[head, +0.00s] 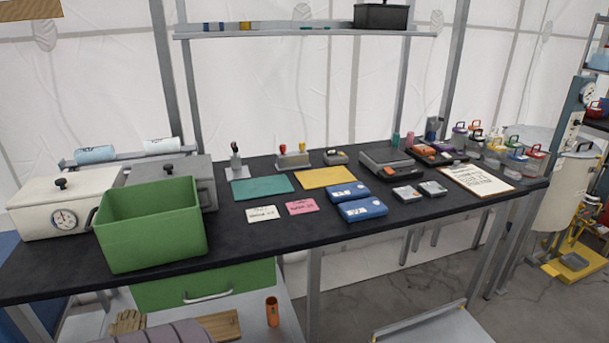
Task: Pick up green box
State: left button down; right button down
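A green box (155,245), open at the top and empty as far as I can see, stands upright on the left part of the black table (260,238), close to its front edge. A small dark handle shows on its left side. Neither of my grippers is in the head view.
A white case with a round gauge (40,212) stands left of the box, and a grey case (205,175) is close behind it. Blue packs (362,210), cards and a scale (390,160) lie to the right. The table front between box and cards is clear.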

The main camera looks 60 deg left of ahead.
aim_at(142, 226)
jog(key=u, duration=2.65)
